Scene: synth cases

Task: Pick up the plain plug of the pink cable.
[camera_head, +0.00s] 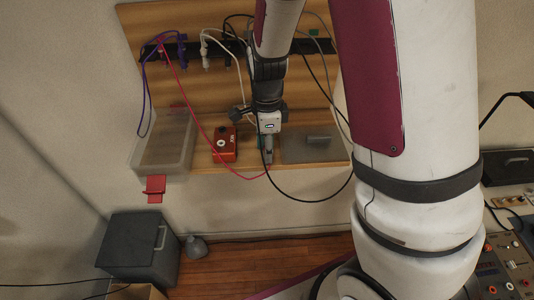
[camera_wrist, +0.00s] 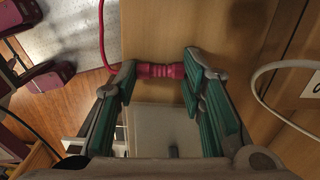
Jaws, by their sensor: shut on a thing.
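My gripper (camera_head: 266,152) is over the shelf of the wooden board in the head view. In the wrist view my gripper (camera_wrist: 160,70) has its green-padded fingers closed on the two ends of a ribbed pink plug (camera_wrist: 158,71), which lies crosswise between the fingertips. The pink cable (camera_wrist: 102,35) leaves the plug's left end and bends upward in that view. In the head view the pink cable (camera_head: 190,105) hangs in a long curve from the dark strip down to my gripper. The plug itself is hard to make out there.
The dark strip (camera_head: 195,50) carries purple and white plugs. A red box (camera_head: 223,146), a clear bin (camera_head: 160,150) and a grey panel (camera_head: 308,147) are beside my gripper. A black cable (camera_head: 310,200) loops below the shelf. A white cable (camera_wrist: 262,85) hangs right in the wrist view.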

